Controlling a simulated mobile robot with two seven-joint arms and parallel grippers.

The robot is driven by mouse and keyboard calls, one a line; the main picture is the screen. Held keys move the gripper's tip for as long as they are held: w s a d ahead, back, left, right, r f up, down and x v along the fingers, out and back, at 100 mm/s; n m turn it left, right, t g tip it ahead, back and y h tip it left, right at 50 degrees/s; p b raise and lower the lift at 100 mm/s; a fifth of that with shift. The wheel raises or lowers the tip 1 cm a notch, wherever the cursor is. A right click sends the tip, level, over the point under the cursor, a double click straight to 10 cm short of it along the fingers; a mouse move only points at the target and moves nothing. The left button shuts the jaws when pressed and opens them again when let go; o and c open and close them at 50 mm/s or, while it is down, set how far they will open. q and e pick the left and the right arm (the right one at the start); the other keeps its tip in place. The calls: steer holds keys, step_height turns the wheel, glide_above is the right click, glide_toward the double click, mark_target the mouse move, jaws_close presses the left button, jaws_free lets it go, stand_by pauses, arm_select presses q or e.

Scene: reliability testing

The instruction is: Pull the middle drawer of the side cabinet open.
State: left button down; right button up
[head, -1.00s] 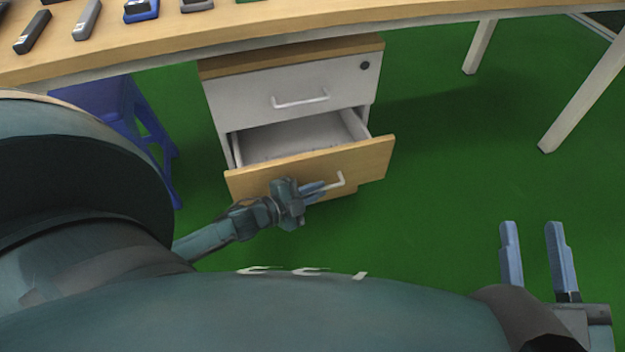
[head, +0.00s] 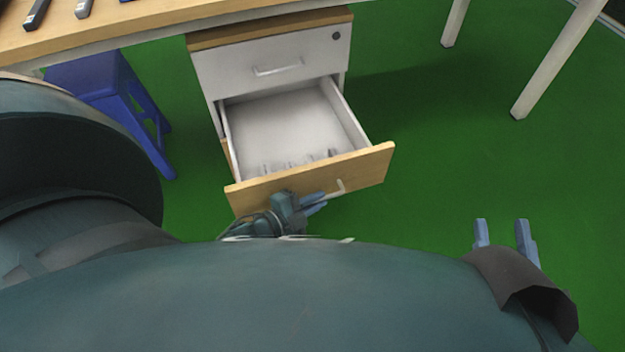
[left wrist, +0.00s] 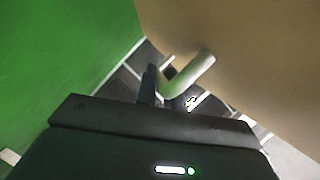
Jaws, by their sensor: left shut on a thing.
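The side cabinet (head: 212,75) stands under the table, white with a wooden top. Its middle drawer (head: 372,168) is pulled well out, with a wooden front and a white inside holding some small light items near the front. My left gripper (head: 318,203) is at the drawer front, shut on the drawer's handle (head: 341,186). In the left wrist view the pale handle (left wrist: 190,76) passes between the fingers, next to the tan drawer front (left wrist: 240,45). My right gripper (head: 501,233) is open and empty over the green floor at the right.
The top drawer (head: 235,72) is closed, with a handle and a dark lock. A blue stool (head: 85,78) stands left of the cabinet. The wooden table (head: 130,22) is above, with white legs (head: 550,65) at the right. Green floor is clear right of the drawer.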

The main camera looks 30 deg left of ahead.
arm_select(q)
steer(key=shift+s+d, duration=0.15)
steer(key=shift+s, duration=0.05)
arm_select(e)
steer(key=shift+s+d+f, duration=0.1)
steer(key=shift+f, duration=0.2)
arm_select(q)
steer(key=c, duration=1.5)
jaws_free()
arm_select(e)
steer(key=shift+r, duration=0.3)
arm_select(q)
steer(key=p+v, duration=0.3)
steer(key=v, duration=1)
steer(key=shift+p, duration=0.4)
arm_select(e)
steer(key=shift+s+d+f+n+g+h, duration=0.1)
steer(key=shift+d+f+n+g+h, duration=0.05)
steer(key=shift+d+n+g+h, duration=0.3)
arm_select(q)
steer(key=shift+s, duration=0.1)
arm_select(e)
steer(key=shift+a, duration=0.1)
